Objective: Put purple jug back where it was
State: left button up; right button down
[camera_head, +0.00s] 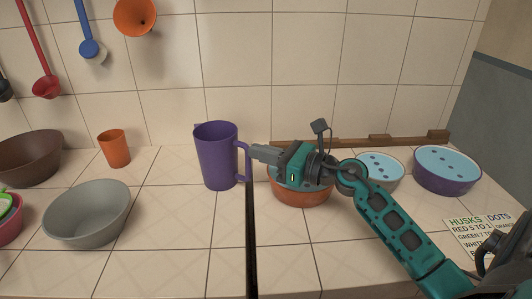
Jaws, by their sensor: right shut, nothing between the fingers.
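The purple jug (217,160) stands upright on the tiled counter, left of the dark gap in the countertop. Its handle is on its right side. My right gripper (258,153) reaches in from the right, with its fingertips at or very close to the handle. Its fingers are shut with nothing held; I cannot tell whether they touch the handle. Part of the handle is hard to make out there. My left gripper is not in view.
An orange bowl (300,197) sits partly hidden under my right gripper. Blue-topped bowls, white (383,182) and purple (446,183), stand at right. A printed sheet (475,232) lies at front right. A grey bowl (88,222) and orange cup (115,150) are left. Front-middle counter is clear.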

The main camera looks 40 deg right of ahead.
aim_at(240, 143)
jog(key=x, duration=0.6)
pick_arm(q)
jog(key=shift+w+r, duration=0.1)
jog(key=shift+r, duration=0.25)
pick_arm(e)
jog(key=shift+s, duration=0.1)
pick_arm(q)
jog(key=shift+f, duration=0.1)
pick_arm(e)
jog(key=shift+s+d, duration=0.1)
jog(key=shift+d, duration=0.05)
